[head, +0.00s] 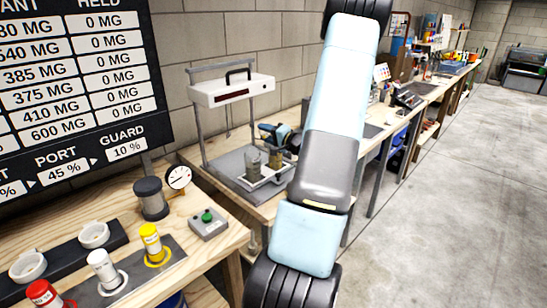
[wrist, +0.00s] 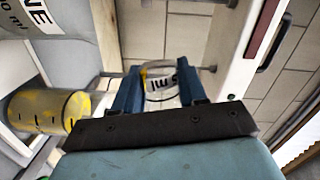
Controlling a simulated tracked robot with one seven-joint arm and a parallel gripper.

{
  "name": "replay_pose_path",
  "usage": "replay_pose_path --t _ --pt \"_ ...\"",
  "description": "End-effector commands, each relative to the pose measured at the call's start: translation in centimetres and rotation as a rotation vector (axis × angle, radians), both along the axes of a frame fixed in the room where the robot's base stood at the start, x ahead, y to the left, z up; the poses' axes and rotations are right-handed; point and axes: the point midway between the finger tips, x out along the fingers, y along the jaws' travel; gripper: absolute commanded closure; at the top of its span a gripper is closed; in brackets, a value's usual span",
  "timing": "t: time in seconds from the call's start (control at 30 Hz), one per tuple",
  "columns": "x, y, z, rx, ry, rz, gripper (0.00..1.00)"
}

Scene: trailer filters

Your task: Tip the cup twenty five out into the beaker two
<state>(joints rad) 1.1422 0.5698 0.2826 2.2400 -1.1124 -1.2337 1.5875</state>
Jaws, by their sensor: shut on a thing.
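My gripper (wrist: 160,76) is shut on a small clear cup (wrist: 164,88). Its dark lettering ends in "ml", with the number partly hidden, and yellow shows at its left edge. In the head view my gripper (head: 278,132) is above the tray; the cup is too small to read there. Two clear beakers (head: 253,161) (head: 275,159) stand side by side below it. The wrist view shows a clear vessel with yellow streaks (wrist: 48,112) left of the held cup and apart from it. I cannot tell which beaker is number two.
The beakers stand on a pale tray (head: 248,183) under a white framed stand (head: 232,90). The front bench holds a dial (head: 178,177), a green-button box (head: 208,222), a dark cylinder (head: 151,198), yellow, white and red-topped bottles and white dishes. Open concrete floor lies right.

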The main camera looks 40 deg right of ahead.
Motion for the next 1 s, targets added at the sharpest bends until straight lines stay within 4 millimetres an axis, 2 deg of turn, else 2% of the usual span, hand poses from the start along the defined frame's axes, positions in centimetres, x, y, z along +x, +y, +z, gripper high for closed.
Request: replay_pose_path --t 0.13,0.33,0.5,0.7,1.0 --pt "0.0 0.8 -0.4 -0.100 0.007 0.002 0.88" --pt "0.1 0.8 -1.0 -0.251 0.016 0.000 0.88" --pt "0.0 0.8 0.1 -0.414 0.025 0.000 0.88" --pt "0.0 0.7 -0.6 -0.553 0.034 0.000 0.88" --pt "0.1 1.6 -1.4 -0.752 0.046 0.002 0.88"
